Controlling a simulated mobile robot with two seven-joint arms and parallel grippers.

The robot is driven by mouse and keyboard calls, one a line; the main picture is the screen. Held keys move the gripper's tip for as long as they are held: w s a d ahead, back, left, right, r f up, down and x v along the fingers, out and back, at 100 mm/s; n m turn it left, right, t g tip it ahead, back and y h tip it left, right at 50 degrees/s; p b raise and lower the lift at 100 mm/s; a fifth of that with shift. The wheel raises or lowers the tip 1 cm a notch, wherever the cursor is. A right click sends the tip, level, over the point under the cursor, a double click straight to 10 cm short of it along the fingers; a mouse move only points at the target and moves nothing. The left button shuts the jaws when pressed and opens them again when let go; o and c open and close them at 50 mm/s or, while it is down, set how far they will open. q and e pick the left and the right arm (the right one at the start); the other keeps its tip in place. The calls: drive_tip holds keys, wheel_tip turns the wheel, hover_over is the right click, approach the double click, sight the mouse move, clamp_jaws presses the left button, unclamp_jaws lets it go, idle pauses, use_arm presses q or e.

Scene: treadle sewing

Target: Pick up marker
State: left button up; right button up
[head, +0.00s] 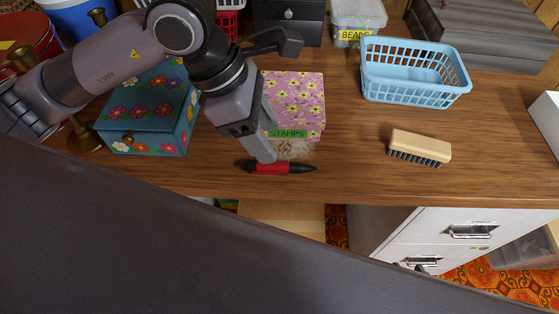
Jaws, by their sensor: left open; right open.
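A red marker with black ends (285,168) lies on the wooden desk (350,180) close to its front edge, pointing left to right. My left gripper (268,138) comes down from the upper left. It is open, with a fingertip just behind and above the left half of the marker. I cannot tell whether that fingertip touches it. Nothing shows between the fingers. My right gripper is not in view.
A pink flowered stamps box (302,95) stands right behind the gripper, a teal flowered box (150,115) to the left. A brush (420,146) and a blue basket (414,90) are to the right. White drawers (450,228) stand below.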

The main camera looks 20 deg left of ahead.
sight(279, 165)
use_arm(q)
drive_tip(key=shift+w+f, duration=0.1)
drive_tip(key=shift+f, duration=0.35)
drive_tip(key=x, duration=0.6)
drive_tip(key=shift+s+a+f, duration=0.15)
drive_tip(key=shift+s+a, duration=0.05)
drive_tip(key=shift+s, duration=0.05)
drive_tip(key=shift+c, duration=0.3)
clamp_jaws()
